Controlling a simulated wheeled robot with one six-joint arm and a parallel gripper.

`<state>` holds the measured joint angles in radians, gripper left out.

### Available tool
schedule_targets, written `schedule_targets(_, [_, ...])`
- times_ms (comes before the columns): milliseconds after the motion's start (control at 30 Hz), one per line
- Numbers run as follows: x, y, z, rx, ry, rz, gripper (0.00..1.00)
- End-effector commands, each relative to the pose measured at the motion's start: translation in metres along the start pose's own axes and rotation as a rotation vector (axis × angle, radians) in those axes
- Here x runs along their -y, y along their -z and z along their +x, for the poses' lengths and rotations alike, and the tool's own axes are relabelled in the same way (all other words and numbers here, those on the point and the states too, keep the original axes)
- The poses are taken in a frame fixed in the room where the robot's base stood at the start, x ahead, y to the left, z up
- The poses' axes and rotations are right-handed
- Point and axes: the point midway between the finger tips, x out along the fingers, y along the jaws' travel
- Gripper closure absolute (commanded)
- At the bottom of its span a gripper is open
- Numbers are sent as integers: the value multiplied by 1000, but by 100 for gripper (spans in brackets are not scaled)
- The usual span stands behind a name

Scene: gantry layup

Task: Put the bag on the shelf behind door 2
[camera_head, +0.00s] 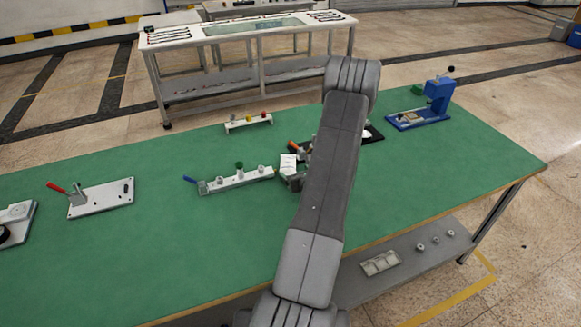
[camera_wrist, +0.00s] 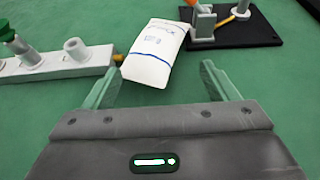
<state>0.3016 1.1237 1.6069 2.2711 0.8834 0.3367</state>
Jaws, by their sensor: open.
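The bag (camera_wrist: 155,52) is white with blue lines and small blue print. It lies on the green table top, just beyond my fingertips in the wrist view. A white patch beside my arm in the head view looks like the same bag (camera_head: 288,162). My gripper (camera_wrist: 160,80) is open, with its two fingers spread wide and nothing between them. The bag lies ahead of the gap between the fingers, apart from them. In the head view my arm hides most of the gripper. I see no door 2 and no shelf behind a door in either view.
A white fixture bar (camera_head: 238,181) with knobs stands left of the bag. A black plate fixture (camera_wrist: 240,32) stands close at its right. A blue press (camera_head: 425,108) is at the table's right end. The green table (camera_head: 180,255) is clear at the front left.

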Motion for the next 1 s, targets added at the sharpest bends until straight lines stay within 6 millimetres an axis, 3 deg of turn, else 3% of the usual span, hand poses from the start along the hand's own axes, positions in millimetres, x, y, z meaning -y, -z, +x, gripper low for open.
schedule_targets(233, [-2, -3, 31, 0, 0, 1, 20])
schedule_targets(533, [0, -3, 37, 2, 4, 1, 20])
schedule_targets(567, [0, -3, 37, 2, 4, 1, 17])
schedule_targets(800, [2, -4, 37, 4, 8, 1, 59])
schedule_targets(1000, [4, -5, 37, 6, 12, 2, 64])
